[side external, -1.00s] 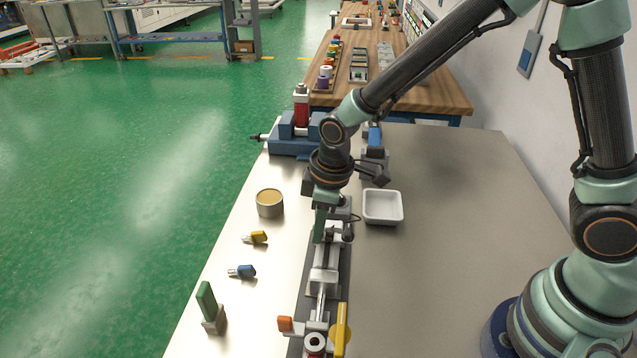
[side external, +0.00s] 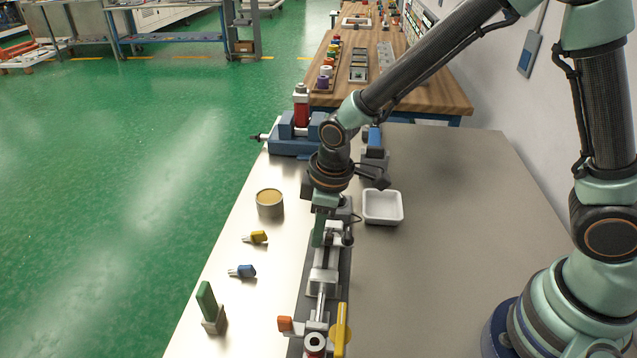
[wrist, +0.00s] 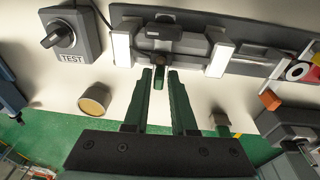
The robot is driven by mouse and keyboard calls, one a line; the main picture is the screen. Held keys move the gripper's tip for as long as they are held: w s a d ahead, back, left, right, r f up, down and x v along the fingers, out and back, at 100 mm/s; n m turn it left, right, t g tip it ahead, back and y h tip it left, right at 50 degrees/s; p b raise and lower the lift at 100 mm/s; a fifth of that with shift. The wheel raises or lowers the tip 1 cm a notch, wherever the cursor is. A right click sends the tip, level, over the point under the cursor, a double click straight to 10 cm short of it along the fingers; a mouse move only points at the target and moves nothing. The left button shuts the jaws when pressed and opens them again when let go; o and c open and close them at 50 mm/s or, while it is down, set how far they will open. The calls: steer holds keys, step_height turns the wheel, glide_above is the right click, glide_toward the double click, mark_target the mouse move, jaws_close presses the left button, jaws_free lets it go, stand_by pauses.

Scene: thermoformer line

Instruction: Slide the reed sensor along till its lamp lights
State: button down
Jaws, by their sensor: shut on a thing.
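A grey pneumatic cylinder on a dark rail (side external: 346,270) runs along the bench; its body also shows at the top of the wrist view (wrist: 172,40). My gripper (side external: 318,238) is over the far part of this rail. In the wrist view, its green fingers (wrist: 160,75) reach the near side of the cylinder, between two white end blocks. They are shut on a small dark piece (wrist: 160,60), which appears to be the reed sensor. The fingers mostly hide it. I cannot make out a lit lamp on it.
A grey box marked TEST (wrist: 73,35) with a knob stands beside the rail. A white tray (side external: 383,221) is right of it. A round tin (side external: 269,210), yellow (side external: 259,237) and blue (side external: 246,271) connectors and a green-topped block (side external: 214,322) stand left. The right bench is clear.

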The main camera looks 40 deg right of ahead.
mark_target(315, 258)
steer(key=shift+s+a, duration=1.3)
steer(key=shift+a, duration=0.1)
stand_by(4.1)
steer(key=c, duration=0.7)
jaws_free()
steer(key=shift+o, duration=0.2)
steer(key=shift+r, duration=0.1)
step_height(315, 258, up, 12)
steer(key=s, duration=0.2)
steer(key=s+d+r+m+t, duration=0.2)
steer(key=d+r+m, duration=0.1)
steer(key=d, duration=0.6)
steer(key=s+d+r+m+t, duration=0.2)
steer(key=d+m, duration=0.4)
steer(key=d, duration=0.3)
steer(key=shift+s+r+h, duration=0.25)
steer(key=shift+r+h, duration=0.05)
steer(key=shift+r, duration=0.25)
